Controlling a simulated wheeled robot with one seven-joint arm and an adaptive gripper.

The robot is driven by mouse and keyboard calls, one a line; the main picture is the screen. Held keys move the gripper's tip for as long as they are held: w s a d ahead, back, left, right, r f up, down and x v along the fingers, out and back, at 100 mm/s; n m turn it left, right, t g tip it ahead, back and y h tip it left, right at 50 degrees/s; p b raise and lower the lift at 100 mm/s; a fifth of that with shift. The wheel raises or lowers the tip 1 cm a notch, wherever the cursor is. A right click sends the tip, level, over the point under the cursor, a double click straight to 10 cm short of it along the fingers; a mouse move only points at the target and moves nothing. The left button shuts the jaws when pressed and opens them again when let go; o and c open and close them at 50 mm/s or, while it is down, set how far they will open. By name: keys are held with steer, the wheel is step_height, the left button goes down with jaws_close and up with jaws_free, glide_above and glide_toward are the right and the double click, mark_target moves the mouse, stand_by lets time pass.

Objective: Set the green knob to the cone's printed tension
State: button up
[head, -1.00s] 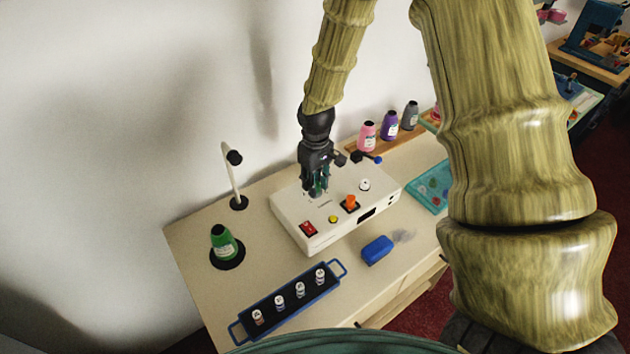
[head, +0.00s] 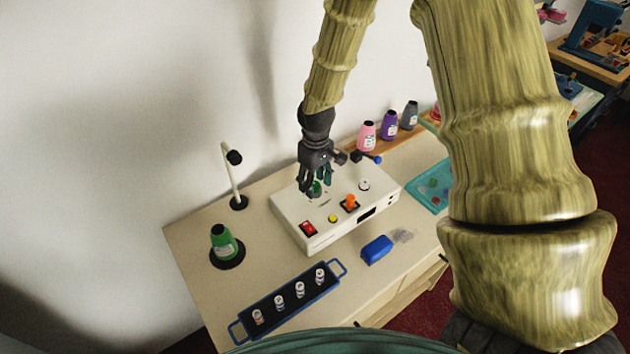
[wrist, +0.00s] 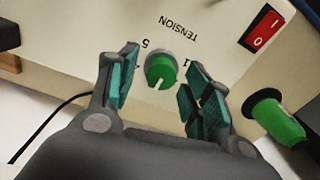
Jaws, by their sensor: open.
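The green knob (head: 316,188) is on the top of the white machine box (head: 362,227). In the wrist view the green knob (wrist: 160,72) sits below the upside-down word TENSION, with a 5 and a 1 readable beside it. Its pale pointer line points toward the bottom of that picture. My gripper (head: 318,185) is open just above the knob. In the wrist view the fingers of my gripper (wrist: 160,92) stand apart on either side of it. The green cone (head: 222,243) stands on a black round base at the left; its printed number is too small to read.
A red switch (head: 308,229), a yellow button (head: 333,219) and an orange knob (head: 351,202) are on the same box. A blue tray (head: 290,310) of small spools lies in front, beside a blue block (head: 377,250). Pink, purple and grey cones stand behind.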

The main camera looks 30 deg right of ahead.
mark_target(316, 184)
steer(key=shift+r, duration=0.1)
step_height(316, 184, up, 12)
stand_by(0.7)
steer(key=shift+d+f, duration=0.1)
steer(key=shift+f, duration=0.1)
stand_by(0.3)
